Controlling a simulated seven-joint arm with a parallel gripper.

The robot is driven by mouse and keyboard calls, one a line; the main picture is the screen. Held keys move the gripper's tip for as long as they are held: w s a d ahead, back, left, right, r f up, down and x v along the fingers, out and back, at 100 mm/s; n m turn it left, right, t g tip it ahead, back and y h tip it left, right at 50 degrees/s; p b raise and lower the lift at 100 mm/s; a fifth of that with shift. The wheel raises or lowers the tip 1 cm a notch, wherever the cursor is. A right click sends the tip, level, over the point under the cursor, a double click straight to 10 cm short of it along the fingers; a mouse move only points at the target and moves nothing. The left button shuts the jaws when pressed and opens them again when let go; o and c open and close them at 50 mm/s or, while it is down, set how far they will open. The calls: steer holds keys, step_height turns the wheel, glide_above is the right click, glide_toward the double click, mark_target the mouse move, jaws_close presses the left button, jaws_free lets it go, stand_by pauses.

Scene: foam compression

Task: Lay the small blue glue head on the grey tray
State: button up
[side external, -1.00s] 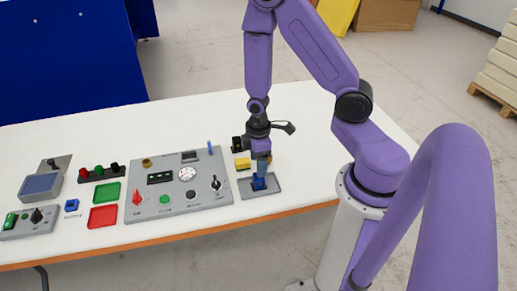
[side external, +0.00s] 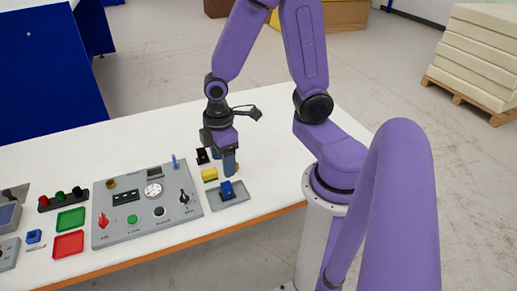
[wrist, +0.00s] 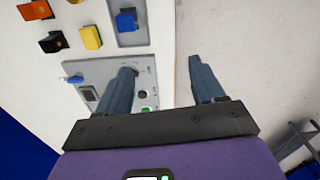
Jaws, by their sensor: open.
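The small blue glue head (side external: 227,189) rests on the grey tray (side external: 241,195), to the right of the control panel. It also shows in the wrist view (wrist: 126,20) on the tray (wrist: 138,38). My gripper (side external: 229,170) is above and behind the tray, apart from the glue head. In the wrist view my gripper's two fingers (wrist: 162,67) are spread wide, with nothing between them.
A yellow block (side external: 209,175) and a black block (side external: 202,156) stand behind the tray; an orange block (wrist: 35,9) shows in the wrist view. The grey control panel (side external: 147,205) is left of the tray. Green (side external: 71,220) and red (side external: 68,244) trays lie farther left.

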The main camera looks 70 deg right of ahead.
steer(key=s+a+r+n, duration=0.2)
steer(key=s+a+r, duration=0.1)
steer(key=s+r, duration=0.6)
steer(key=s, duration=0.3)
steer(key=shift+a+r, duration=0.15)
steer(key=shift+a, duration=0.05)
stand_by(0.7)
